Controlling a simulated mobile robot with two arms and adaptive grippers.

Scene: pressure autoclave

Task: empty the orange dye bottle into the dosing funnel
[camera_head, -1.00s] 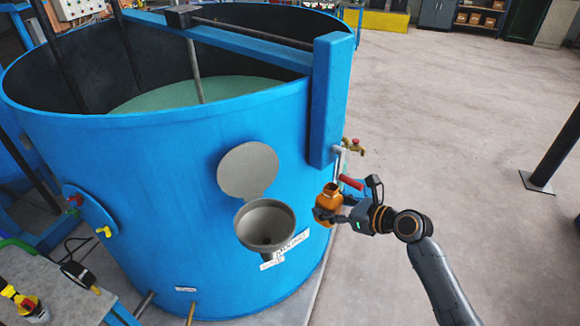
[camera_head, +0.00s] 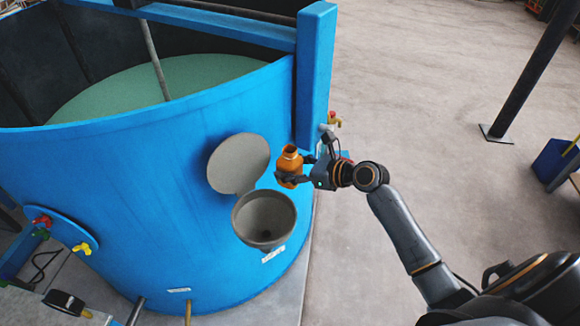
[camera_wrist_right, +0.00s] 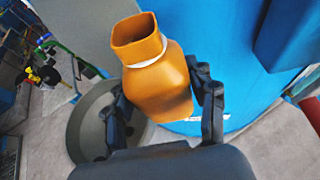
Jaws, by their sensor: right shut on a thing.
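The orange dye bottle (camera_head: 290,163) is uncapped and close to upright, above and to the right of the dosing funnel. My right gripper (camera_head: 296,179) is shut on its body; in the right wrist view the two dark fingers (camera_wrist_right: 164,112) clasp the orange bottle (camera_wrist_right: 158,88), its square mouth open at the top. The grey dosing funnel (camera_head: 264,218) is fixed to the blue tank's side with its round lid (camera_head: 239,163) swung open above it. In the wrist view the funnel (camera_wrist_right: 84,135) is partly hidden behind the bottle and fingers. My left gripper is not in view.
The large blue tank (camera_head: 150,190) holds greenish liquid (camera_head: 160,84). A blue upright beam (camera_head: 315,75) and a tap (camera_head: 331,122) are close behind my right gripper. A dark post (camera_head: 535,75) stands at the right on open concrete floor (camera_head: 425,110).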

